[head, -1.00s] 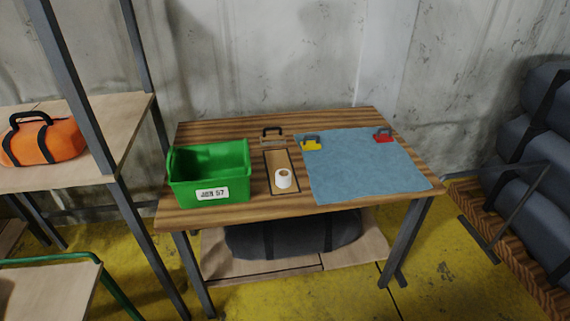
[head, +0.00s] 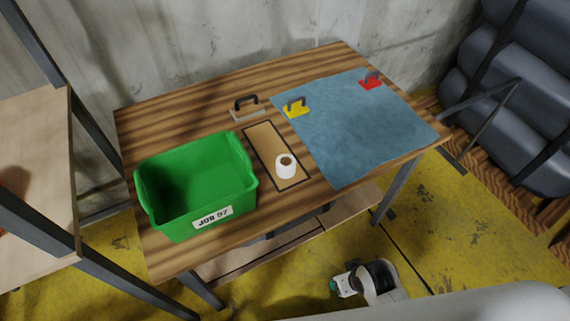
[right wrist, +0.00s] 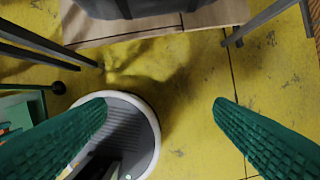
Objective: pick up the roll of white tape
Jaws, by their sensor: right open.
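In the head view my right arm shows low at the bottom right, in front of the table and well away from the tape. My left gripper is not in view.
A green bin (head: 195,184) labelled JOB 97 stands left of the tape. A blue mat (head: 355,125) lies to the right, with yellow (head: 296,108) and red (head: 371,83) handled tools on it. Another handled tool (head: 247,108) lies behind the panel. The table's front edge (head: 225,249) is nearer me.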

